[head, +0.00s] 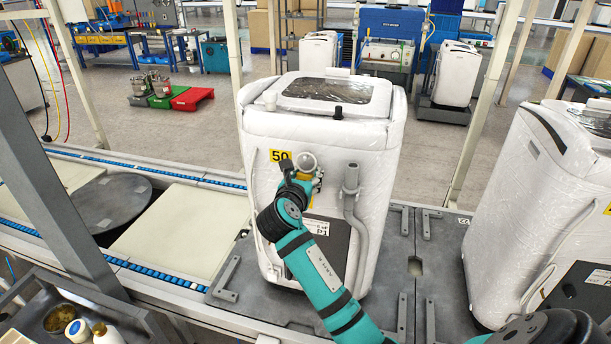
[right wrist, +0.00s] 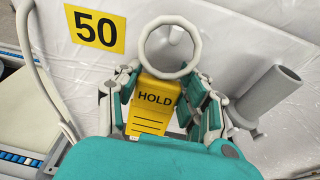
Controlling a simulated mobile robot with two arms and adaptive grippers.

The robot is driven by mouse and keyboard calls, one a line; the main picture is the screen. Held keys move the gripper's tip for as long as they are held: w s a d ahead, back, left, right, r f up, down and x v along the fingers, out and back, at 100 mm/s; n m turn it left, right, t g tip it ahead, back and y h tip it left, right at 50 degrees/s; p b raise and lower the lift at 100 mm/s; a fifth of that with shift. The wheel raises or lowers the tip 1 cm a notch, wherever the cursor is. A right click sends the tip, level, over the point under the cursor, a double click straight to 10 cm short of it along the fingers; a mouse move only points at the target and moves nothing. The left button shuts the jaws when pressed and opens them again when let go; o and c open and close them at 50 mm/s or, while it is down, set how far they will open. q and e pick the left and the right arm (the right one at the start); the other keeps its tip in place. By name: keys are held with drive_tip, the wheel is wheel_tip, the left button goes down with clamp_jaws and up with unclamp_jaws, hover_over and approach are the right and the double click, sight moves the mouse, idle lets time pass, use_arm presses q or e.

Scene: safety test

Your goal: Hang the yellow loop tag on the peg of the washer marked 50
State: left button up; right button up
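The washer marked 50 (head: 375,145) stands upright in the middle of the head view, wrapped in clear film. Its yellow 50 label (head: 280,156) also shows in the right wrist view (right wrist: 95,28). My right gripper (head: 303,180) is at its front, just below and right of the label. In the right wrist view its fingers (right wrist: 163,80) close on both sides of the yellow loop tag (right wrist: 155,98), which reads HOLD. The tag's pale ring (right wrist: 144,48) stands up above the fingers, against the washer front. A pale rounded shape shows inside the ring; I cannot tell whether the peg passes through. My left gripper is out of view.
A grey hose with an open pipe end (head: 351,185) runs down the washer front, right of my gripper; it also shows in the right wrist view (right wrist: 268,92). Another wrapped washer (head: 530,190) stands at right. A conveyor with pale boards (head: 180,225) lies left.

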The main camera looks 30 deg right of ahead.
drive_tip(key=o, duration=0.6)
drive_tip(key=shift+c, duration=0.2)
drive_tip(key=shift+a, duration=0.1)
drive_tip(key=v, duration=1.2)
